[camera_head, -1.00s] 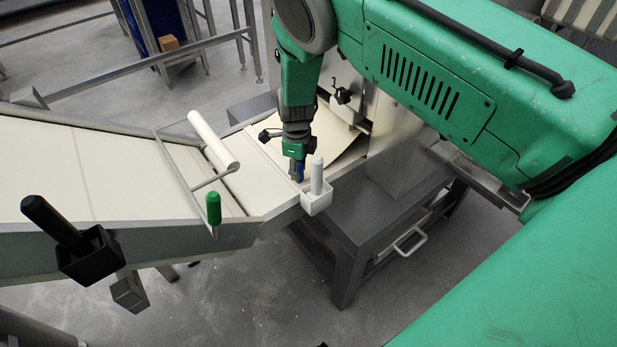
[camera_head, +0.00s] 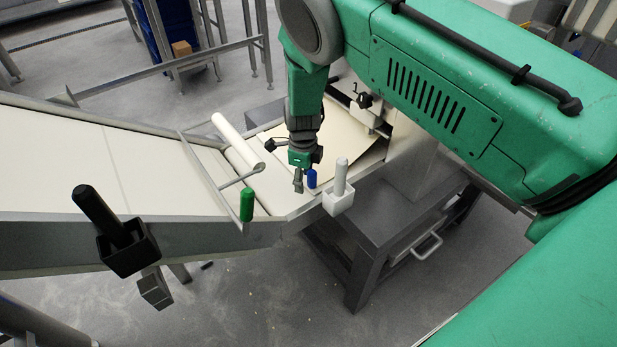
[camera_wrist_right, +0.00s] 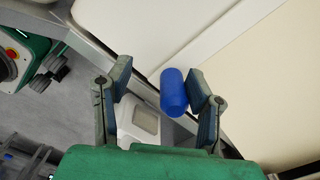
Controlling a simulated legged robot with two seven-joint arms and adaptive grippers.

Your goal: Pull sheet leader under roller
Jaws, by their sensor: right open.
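A pale dough sheet (camera_head: 350,148) lies on the feed bed at the right of the belt; it fills the right of the wrist view (camera_wrist_right: 275,85). A white roller (camera_head: 237,138) on a metal frame, with a green handle (camera_head: 247,204), lies across the belt to its left. A blue cylinder (camera_head: 311,178) stands near the sheet's front edge. My right gripper (camera_head: 304,182) is open above the bed. In the wrist view the blue cylinder (camera_wrist_right: 174,92) shows between its fingers, nearer the right one; contact cannot be told. My left gripper is out of view.
A white block with a white handle (camera_head: 340,178) sits at the bed's front edge, close to my gripper. A black block with a black handle (camera_head: 105,222) is on the belt's front side. The belt (camera_head: 60,170) is bare at left.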

